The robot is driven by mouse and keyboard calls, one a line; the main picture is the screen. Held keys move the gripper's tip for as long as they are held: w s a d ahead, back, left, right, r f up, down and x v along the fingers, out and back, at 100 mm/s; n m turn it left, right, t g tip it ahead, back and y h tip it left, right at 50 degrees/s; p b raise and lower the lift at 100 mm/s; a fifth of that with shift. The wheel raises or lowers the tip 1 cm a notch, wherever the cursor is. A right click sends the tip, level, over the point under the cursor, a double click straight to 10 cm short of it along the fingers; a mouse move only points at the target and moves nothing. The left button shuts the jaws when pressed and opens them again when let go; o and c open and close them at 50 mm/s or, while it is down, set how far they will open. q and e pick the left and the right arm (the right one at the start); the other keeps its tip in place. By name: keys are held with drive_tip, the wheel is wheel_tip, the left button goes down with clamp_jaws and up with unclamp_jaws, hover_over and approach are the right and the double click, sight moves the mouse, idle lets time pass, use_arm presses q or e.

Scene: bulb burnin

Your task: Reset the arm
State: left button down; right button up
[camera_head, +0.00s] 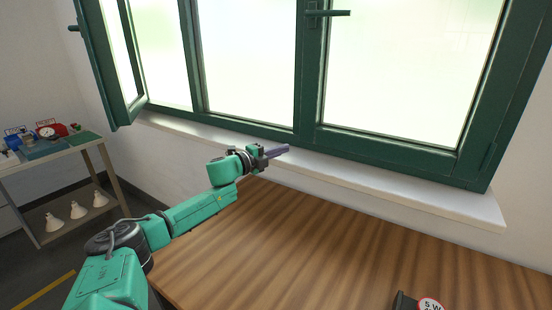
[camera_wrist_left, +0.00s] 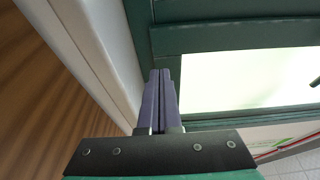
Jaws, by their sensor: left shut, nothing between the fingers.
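My left arm reaches in from the left in the head view, over the near left part of the wooden table. My left gripper (camera_head: 285,151) is in front of the window sill, its purple fingers pointing right. In the left wrist view the fingers (camera_wrist_left: 160,72) lie side by side, shut, with nothing between them. They point towards the green window frame (camera_wrist_left: 230,37). Whether the fingertips touch the sill or the frame I cannot tell. My right gripper is not in view.
The wooden table (camera_head: 330,250) is mostly bare. A black object with a round red-and-white sign (camera_head: 430,304) stands at its front edge. The white sill (camera_head: 400,189) runs behind it under green-framed windows, the left sash open. A side shelf (camera_head: 50,152) holds several bulbs below.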

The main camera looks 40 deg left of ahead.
use_arm(q)
drive_tip(key=shift+s+a+r, duration=0.2)
drive_tip(key=shift+s+a, duration=0.2)
drive_tip(key=shift+s, duration=0.4)
